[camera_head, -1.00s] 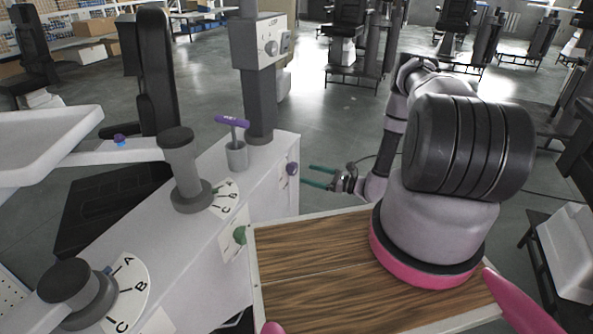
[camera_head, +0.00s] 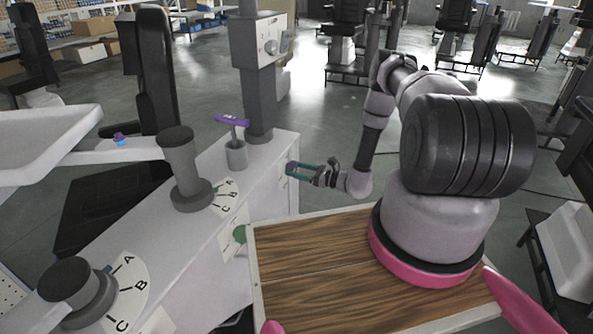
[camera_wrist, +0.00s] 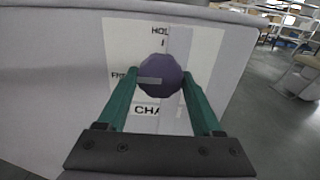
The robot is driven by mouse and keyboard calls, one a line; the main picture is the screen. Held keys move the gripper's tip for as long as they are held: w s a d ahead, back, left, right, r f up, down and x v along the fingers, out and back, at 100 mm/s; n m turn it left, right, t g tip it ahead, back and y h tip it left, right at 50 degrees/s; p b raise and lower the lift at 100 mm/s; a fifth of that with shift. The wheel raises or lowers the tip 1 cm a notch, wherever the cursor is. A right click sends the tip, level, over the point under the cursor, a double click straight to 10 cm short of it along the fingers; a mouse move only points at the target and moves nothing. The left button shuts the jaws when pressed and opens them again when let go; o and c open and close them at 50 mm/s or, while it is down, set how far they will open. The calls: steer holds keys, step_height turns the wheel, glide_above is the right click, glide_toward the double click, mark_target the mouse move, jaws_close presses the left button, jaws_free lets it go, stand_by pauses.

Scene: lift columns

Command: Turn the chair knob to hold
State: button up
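The chair knob is a dark purple, many-sided knob (camera_wrist: 160,76) on a white label panel in the wrist view. Its grey pointer bar lies level toward the left, by the partly covered "FRE" lettering. "HOL" lettering stands above the knob and "CHA" lettering below it. My gripper (camera_wrist: 160,80) has one green finger on each side of the knob, with the tips close to its edges; firm contact cannot be made out. In the head view, my gripper (camera_head: 291,170) is at the right side of the white cabinet, where the purple knob (camera_head: 290,168) is mostly covered by the fingers.
The white cabinet (camera_head: 190,250) carries grey dials with A, B, C marks and a purple T-handle (camera_head: 232,121). A green knob (camera_head: 239,234) is lower on its side.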

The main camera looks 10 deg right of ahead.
steer(key=shift+m, duration=0.4)
steer(key=m, duration=0.3)
steer(key=shift+m, duration=0.4)
steer(key=m, duration=0.4)
steer(key=shift+s+m, duration=0.1)
steer(key=shift+m, duration=0.2)
steer(key=m, duration=0.8)
steer(key=shift+r+m, duration=0.1)
steer(key=shift+m, duration=0.2)
steer(key=o, duration=1.3)
steer(key=shift+o, duration=0.2)
